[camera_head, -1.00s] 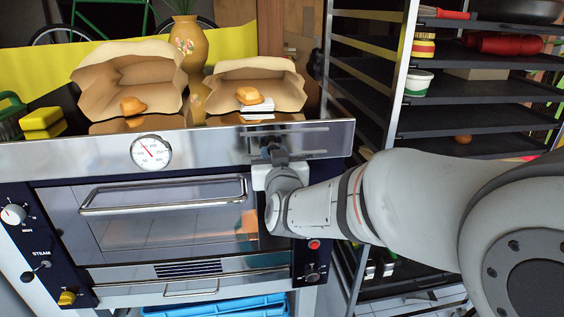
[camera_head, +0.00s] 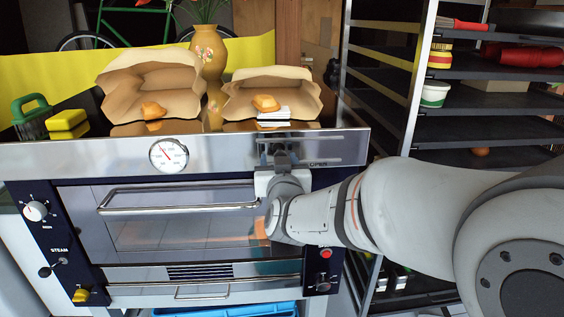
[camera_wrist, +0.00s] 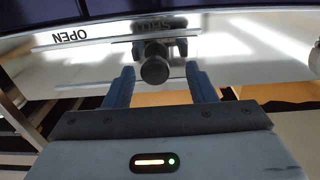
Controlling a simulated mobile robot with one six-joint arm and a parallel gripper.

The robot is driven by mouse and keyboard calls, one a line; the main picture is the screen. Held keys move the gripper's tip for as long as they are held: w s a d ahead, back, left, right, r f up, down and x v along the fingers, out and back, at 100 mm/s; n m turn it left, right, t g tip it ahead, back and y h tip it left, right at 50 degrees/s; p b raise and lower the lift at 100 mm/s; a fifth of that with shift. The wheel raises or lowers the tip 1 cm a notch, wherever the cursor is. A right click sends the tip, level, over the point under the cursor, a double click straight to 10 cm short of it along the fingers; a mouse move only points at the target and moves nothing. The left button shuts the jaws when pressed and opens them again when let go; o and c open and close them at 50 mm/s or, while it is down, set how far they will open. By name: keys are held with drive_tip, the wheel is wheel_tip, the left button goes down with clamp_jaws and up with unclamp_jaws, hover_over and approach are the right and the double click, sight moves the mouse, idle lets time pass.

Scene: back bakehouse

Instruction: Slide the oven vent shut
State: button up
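The oven vent's dark round knob (camera_wrist: 155,70) sticks out of the bright steel front panel (camera_head: 225,150). In the wrist view the inverted word SHUT is partly hidden behind it, and OPEN stands to its left. The knob looks to be at the SHUT end. My gripper (camera_wrist: 158,72) is open, with one blue finger on each side of the knob and a visible gap on both sides. In the head view my gripper (camera_head: 282,158) is at the panel's right part, left of the OPEN label, and hides most of the knob.
The oven door handle (camera_head: 180,205) runs just left of and below my wrist. Two paper bags (camera_head: 150,80) with buns stand on the oven top, with a patterned vase (camera_head: 210,55) behind. A metal rack (camera_head: 420,70) stands close on the right.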

drive_tip(key=shift+s, duration=0.1)
drive_tip(key=s+d+b, duration=0.1)
drive_tip(key=s, duration=0.6)
drive_tip(key=shift+s, duration=0.3)
drive_tip(key=s+d+f+g, duration=0.7)
drive_tip(key=d+f+g, duration=0.15)
drive_tip(key=f, duration=0.25)
drive_tip(key=s+d+f+m+g+h, duration=0.1)
drive_tip(key=s+d+f+g, duration=0.3)
drive_tip(key=s, duration=0.8)
drive_tip(key=d+g+h, duration=0.1)
drive_tip(key=d+g, duration=0.1)
drive_tip(key=d, duration=0.2)
drive_tip(key=shift+d+f, duration=0.2)
drive_tip(key=shift+d, duration=0.1)
